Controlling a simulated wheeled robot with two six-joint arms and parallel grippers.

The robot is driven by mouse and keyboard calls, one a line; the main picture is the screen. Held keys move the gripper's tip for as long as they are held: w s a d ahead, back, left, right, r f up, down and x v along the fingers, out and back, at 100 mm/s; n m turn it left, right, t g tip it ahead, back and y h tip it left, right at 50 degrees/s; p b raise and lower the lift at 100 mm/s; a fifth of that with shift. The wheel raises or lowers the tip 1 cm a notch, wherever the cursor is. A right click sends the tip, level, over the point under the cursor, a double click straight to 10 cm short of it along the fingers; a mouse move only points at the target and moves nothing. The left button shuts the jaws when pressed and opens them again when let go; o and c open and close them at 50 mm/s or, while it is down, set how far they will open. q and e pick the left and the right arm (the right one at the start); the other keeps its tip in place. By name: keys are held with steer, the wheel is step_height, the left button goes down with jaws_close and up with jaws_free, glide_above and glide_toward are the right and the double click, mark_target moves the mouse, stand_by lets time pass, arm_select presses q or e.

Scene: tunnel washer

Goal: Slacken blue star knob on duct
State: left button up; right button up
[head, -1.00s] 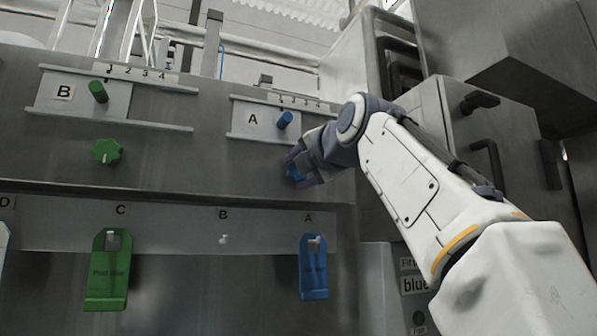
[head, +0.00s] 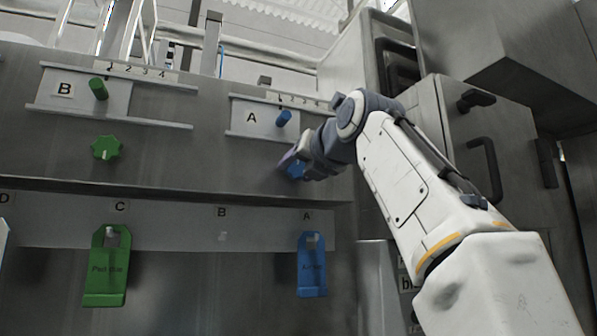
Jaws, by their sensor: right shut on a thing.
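The blue star knob (head: 295,170) sits on the grey duct face below the slide plate marked A (head: 252,118). My right gripper (head: 291,162) is shut on the knob and hides much of it. A blue peg (head: 283,118) stands on plate A, just above the gripper. A green star knob (head: 106,147) sits at the left, below the plate marked B (head: 64,89) with its green peg (head: 98,88). My left gripper is not in view.
A green tag (head: 107,270) hangs under label C and a blue tag (head: 312,268) under label A on the lower strip. The hook under label B is bare. Steel cabinets with dark handles (head: 485,165) stand at the right, close behind my arm.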

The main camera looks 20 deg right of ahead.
steer(key=shift+r+n+b, duration=0.15)
steer(key=shift+n+b, duration=0.2)
steer(key=shift+n, duration=0.05)
steer(key=shift+f, duration=0.2)
stand_by(0.4)
steer(key=o, duration=1.4)
steer(key=s+b, duration=0.3)
steer(key=s, duration=0.7)
steer(key=shift+s+d, duration=0.15)
steer(key=shift+s, duration=0.1)
